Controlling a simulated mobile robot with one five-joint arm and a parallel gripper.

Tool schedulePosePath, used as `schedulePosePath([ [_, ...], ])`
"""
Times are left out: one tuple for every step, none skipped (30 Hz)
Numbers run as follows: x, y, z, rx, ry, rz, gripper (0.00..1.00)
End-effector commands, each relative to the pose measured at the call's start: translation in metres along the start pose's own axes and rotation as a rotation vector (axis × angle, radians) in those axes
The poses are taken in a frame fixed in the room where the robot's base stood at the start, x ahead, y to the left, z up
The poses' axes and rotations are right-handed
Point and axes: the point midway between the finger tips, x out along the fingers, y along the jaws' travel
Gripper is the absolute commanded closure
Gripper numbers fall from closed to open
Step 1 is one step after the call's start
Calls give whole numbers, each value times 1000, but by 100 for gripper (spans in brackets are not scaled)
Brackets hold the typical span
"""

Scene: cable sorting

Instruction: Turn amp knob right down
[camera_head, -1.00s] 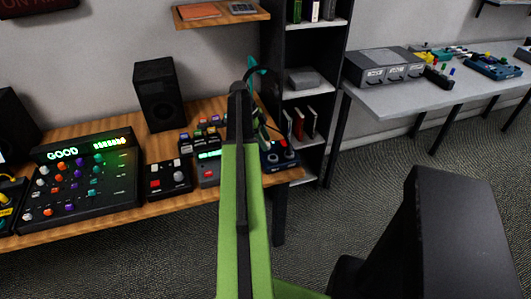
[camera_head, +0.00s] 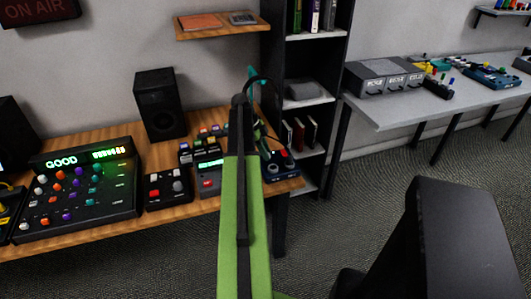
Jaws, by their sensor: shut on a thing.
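My green arm rises up the middle of the head view and reaches over the right end of the wooden desk. My gripper (camera_head: 262,135) is mostly hidden behind the arm; only teal and dark bits show beside it. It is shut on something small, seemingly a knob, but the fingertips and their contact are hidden. A dark blue box with knobs (camera_head: 281,168) sits just right of it at the desk's right end. A small grey unit with a green display (camera_head: 208,175) is just left of the arm. I cannot tell clearly which one is the amp.
A mixer (camera_head: 80,195) reading GOOD, a small black box with knobs (camera_head: 167,187) and a speaker (camera_head: 160,105) stand on the wooden desk (camera_head: 165,217). A dark shelf unit (camera_head: 305,100) stands behind its right end.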

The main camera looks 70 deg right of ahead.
Motion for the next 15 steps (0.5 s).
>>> schedulePosePath([
  [0, 1, 0, -7, 0, -3, 100],
  [0, 1, 0, -14, 0, -5, 100],
  [0, 1, 0, -25, -1, -10, 100],
  [0, 1, 0, -34, -1, -14, 100],
  [0, 2, 0, -45, -1, -18, 100],
  [0, 2, 0, -63, -1, -25, 100],
  [0, 2, 0, -78, -1, -31, 100],
  [0, 3, 0, -96, -1, -39, 100],
  [0, 3, 0, -121, -1, -49, 100],
  [0, 4, 0, -140, -1, -57, 100],
  [0, 4, 0, -163, -1, -66, 100],
  [0, 4, 0, -193, -1, -80, 100],
  [0, 4, 0, -218, -1, -89, 100],
  [0, 5, 0, -242, -1, -99, 100],
  [0, 5, 0, -277, -1, -114, 100],
])
